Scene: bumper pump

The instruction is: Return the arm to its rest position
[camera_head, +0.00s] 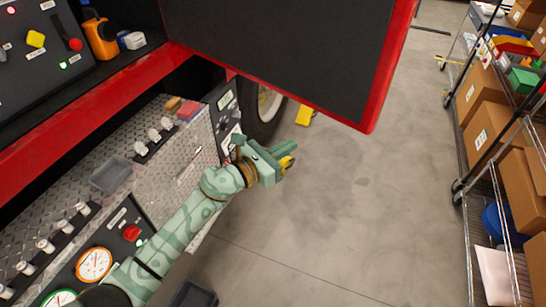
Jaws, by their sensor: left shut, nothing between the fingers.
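My left arm comes in from the lower left and reaches up and to the right in the head view. Its gripper (288,163) is shut and empty, with yellowish fingertips pointing right over the bare floor. Behind the wrist, to its upper left, is a dark panel with pale labels (224,108) at the edge of the truck's pump bay. I cannot tell from this view whether the wrist touches it. My right gripper is not in view.
A dark hatch with a red rim (372,112) hangs above the gripper. The metal tread-plate deck (150,185) carries gauges (94,264), white-capped valves and a grey tray (110,175). A wheel (265,106) stands behind. A shelf rack with boxes (482,125) is at right. The concrete floor (365,215) between is clear.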

